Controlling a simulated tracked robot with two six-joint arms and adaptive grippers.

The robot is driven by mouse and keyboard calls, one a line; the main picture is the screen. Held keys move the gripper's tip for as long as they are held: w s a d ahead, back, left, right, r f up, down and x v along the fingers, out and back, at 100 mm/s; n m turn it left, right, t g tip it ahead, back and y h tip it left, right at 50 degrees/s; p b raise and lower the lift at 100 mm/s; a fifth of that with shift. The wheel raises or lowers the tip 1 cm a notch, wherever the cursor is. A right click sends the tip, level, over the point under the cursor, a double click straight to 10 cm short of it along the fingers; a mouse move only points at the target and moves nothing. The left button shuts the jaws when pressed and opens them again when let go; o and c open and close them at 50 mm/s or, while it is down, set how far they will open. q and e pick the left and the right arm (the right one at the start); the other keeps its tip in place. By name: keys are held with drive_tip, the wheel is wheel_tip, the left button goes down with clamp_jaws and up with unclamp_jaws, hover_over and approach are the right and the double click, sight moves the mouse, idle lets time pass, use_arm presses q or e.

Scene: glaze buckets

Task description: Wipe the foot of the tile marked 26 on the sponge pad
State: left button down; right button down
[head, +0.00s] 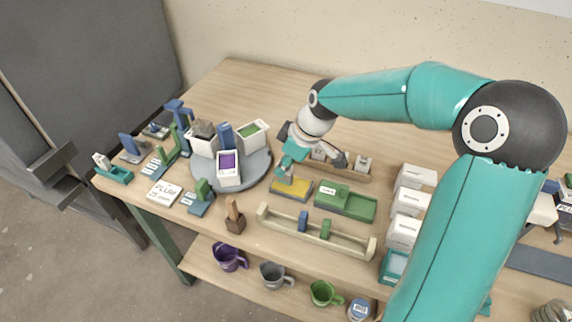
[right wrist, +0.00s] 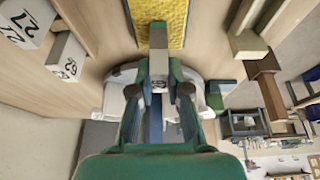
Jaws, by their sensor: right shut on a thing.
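My right gripper (head: 288,165) points down at the yellow sponge pad (head: 291,188) in the head view. It is shut on a narrow tile (right wrist: 158,62), grey-green with a pale numbered label that is too small to read surely. The tile's far end overlaps the yellow pad in the right wrist view (right wrist: 172,12). In the head view the tile's foot is at the pad's back left part; I cannot tell whether it touches. My left gripper is not in view.
A grey turntable (head: 258,172) with boxes stands left of the pad. A green tray (head: 358,206) is on the right, a pale wooden rack (head: 340,243) in front. White boxes (head: 404,230) stand further right. More numbered tiles (right wrist: 67,58) stand nearby. Mugs (head: 230,257) sit on the lower shelf.

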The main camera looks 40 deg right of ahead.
drive_tip(key=shift+s+d+b, duration=0.4)
drive_tip(key=shift+s+d, duration=0.05)
drive_tip(key=shift+s, duration=0.35)
drive_tip(key=shift+s+f, duration=0.1)
drive_tip(key=shift+s+d+b, duration=0.35)
drive_tip(key=shift+s+b, duration=0.05)
drive_tip(key=shift+s, duration=0.3)
wheel_tip(320, 180, up, 6)
drive_tip(key=p, duration=0.4)
idle(0.5)
